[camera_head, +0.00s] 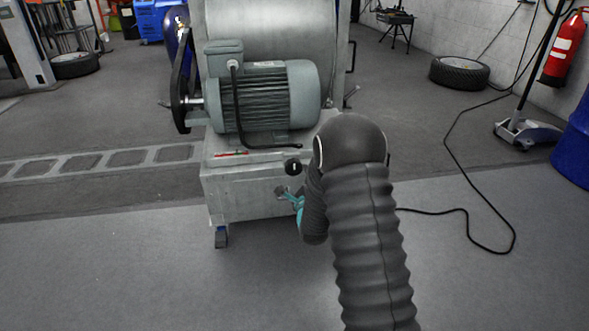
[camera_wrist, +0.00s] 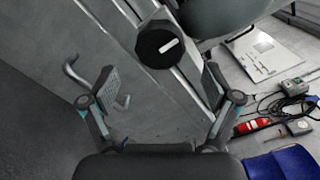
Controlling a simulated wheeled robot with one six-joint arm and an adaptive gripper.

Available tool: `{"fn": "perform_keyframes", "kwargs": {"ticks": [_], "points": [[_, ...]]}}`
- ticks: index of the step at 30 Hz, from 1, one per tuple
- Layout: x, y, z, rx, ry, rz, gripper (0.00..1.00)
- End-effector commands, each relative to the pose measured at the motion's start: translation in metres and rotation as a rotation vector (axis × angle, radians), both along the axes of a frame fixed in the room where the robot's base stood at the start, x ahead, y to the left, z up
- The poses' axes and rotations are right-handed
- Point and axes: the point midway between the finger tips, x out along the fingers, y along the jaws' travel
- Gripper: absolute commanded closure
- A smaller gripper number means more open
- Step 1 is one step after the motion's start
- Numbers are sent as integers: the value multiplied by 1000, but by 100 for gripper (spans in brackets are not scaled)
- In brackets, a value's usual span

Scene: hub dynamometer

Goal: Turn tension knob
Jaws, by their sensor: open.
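The tension knob (camera_head: 293,167) is a round black knob with a white mark, on the front of the grey dynamometer base (camera_head: 250,190). In the wrist view the knob (camera_wrist: 160,44) is large, above centre, its white line slanting up to the right. My gripper (camera_head: 289,194) is just below the knob in the head view, partly hidden by my arm. In the wrist view my gripper (camera_wrist: 160,82) is open and empty, fingers wide apart. The knob lies beyond the fingertips, between their lines, and appears untouched.
A grey-green motor (camera_head: 265,95) sits above the knob, with a black cable beside it. In the wrist view a bent metal handle (camera_wrist: 75,70) is left of the left finger. A black hose (camera_head: 470,210) lies on the floor at right. The floor in front is clear.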

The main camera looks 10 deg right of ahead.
Motion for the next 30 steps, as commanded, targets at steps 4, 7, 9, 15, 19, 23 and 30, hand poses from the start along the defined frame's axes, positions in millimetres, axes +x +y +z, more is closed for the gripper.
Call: {"fn": "perform_keyframes", "kwargs": {"ticks": [4, 7, 9, 15, 19, 23, 30], "points": [[28, 0, -1, 0, -1, 0, 12], [44, 0, 0, 0, -1, 0, 12], [52, 0, 0, -1, -1, 0, 12], [67, 0, 0, -1, 0, 0, 12], [69, 0, 0, -1, 1, 1, 12], [69, 0, 0, -1, 1, 1, 12], [69, 0, 0, -1, 0, 0, 57]]}}
